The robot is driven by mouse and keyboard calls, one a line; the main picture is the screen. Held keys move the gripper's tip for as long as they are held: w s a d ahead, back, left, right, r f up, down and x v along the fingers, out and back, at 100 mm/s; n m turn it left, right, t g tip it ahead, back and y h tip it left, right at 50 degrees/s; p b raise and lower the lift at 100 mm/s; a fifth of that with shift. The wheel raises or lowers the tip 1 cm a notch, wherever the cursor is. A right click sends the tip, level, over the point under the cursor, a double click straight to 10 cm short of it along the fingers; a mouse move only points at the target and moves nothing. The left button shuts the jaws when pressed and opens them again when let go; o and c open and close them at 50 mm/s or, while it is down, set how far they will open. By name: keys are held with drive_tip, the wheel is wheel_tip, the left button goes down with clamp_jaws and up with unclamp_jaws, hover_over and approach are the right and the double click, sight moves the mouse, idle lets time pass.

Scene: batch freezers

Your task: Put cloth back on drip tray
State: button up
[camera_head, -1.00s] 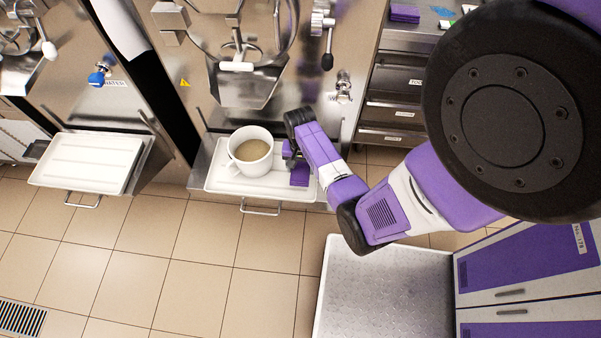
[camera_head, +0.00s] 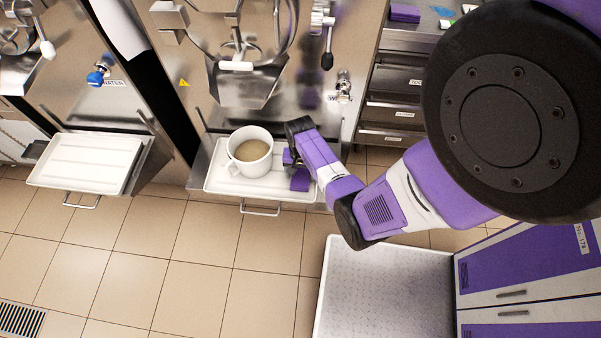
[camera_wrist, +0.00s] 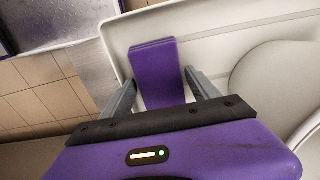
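The folded purple cloth (camera_head: 300,181) lies on the white drip tray (camera_head: 222,183), at its right end, beside a large cup (camera_head: 250,152) of brown liquid. My gripper (camera_head: 292,165) is down at the cloth, just right of the cup. In the wrist view the cloth (camera_wrist: 155,68) lies between my two fingers (camera_wrist: 160,80), which stand apart on either side of it, with a narrow gap showing at the sides. The near end of the cloth is hidden by my gripper. The tray's pale surface (camera_wrist: 215,35) shows around it.
The freezer's steel spout (camera_head: 245,85) and a lever (camera_head: 327,60) stand above the tray. A second, empty white tray (camera_head: 88,162) is at the left. Drawers (camera_head: 392,112) are at the right. A pale platform (camera_head: 385,290) stands in front. The tiled floor between is clear.

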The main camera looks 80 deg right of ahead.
sight(300, 175)
wheel_tip(300, 175, up, 12)
drive_tip(key=p, duration=0.1)
drive_tip(key=a+r+n+t+h, duration=0.1)
drive_tip(key=a+n+t+h, duration=0.15)
drive_tip(key=a+n, duration=0.45)
drive_tip(key=a+r+n+t+h, duration=0.15)
drive_tip(key=a+t, duration=0.25)
drive_tip(key=a, duration=0.7)
drive_tip(key=s+a+r+n+t+y, duration=0.1)
drive_tip(key=a+r+n+t, duration=0.1)
drive_tip(key=r, duration=0.6)
drive_tip(key=s+a+r+n+t+y, duration=0.1)
drive_tip(key=s+a+r+n+t, duration=0.1)
drive_tip(key=a+r, duration=0.5)
drive_tip(key=s+a+r+n+t+y+b, duration=0.1)
drive_tip(key=a+r+n+t, duration=0.3)
drive_tip(key=r, duration=0.7)
drive_tip(key=shift+s+a+n+y, duration=0.35)
drive_tip(key=shift+s+a+y, duration=0.15)
drive_tip(key=shift+s, duration=0.2)
